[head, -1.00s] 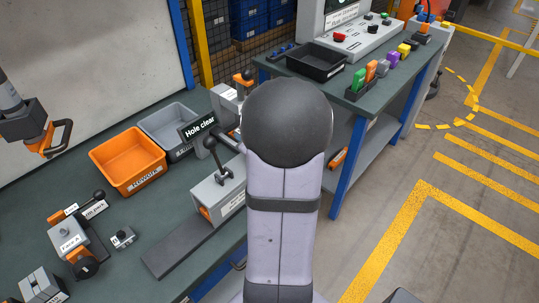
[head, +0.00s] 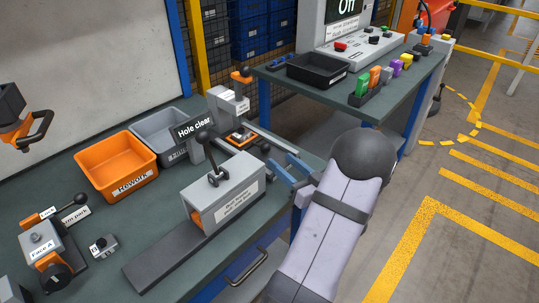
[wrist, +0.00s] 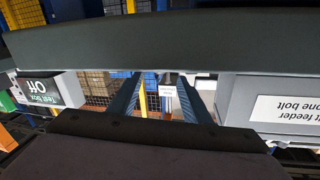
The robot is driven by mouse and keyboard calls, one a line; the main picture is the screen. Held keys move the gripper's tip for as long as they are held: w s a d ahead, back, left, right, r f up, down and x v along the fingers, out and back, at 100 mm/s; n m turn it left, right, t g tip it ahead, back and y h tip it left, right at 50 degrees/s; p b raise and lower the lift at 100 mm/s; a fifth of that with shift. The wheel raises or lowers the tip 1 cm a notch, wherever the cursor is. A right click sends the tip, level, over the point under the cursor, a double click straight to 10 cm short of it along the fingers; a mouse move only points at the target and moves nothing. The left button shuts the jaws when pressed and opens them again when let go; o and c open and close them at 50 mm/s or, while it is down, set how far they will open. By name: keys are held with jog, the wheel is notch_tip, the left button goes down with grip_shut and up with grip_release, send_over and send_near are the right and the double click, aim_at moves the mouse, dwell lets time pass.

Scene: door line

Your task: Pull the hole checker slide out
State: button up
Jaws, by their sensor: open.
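A light grey upright fixture with an orange-topped knob (head: 228,104) stands at the bench's far end, right of the "Hole clear" sign (head: 193,128); it appears to be the hole checker. An orange-and-dark part (head: 241,138) lies at its foot, probably its slide. I cannot make out a separate handle. My gripper (head: 287,170) is open and empty at the bench's right edge, its blue fingers pointing left towards the fixture, apart from it. In the wrist view, the fixture's small white label (wrist: 167,90) shows between the two spread fingers (wrist: 160,98).
A grey bolt feeder box (head: 225,200) with a black lever stands close to my gripper's left, and fills the right of the wrist view. Orange (head: 116,168) and grey (head: 163,130) bins stand further left. A second bench (head: 390,100) is behind my arm.

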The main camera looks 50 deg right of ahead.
aim_at(269, 150)
jog(key=shift+w+d+p, duration=0.1)
jog(key=shift+w+d, duration=0.15)
jog(key=shift+w, duration=0.95)
jog(key=shift+w+d+p, duration=0.15)
jog(key=shift+w+d, duration=0.1)
jog(key=shift+w, duration=1)
jog(key=shift+w+d+p, duration=0.1)
jog(key=shift+w+d, duration=0.15)
jog(key=shift+w, duration=0.95)
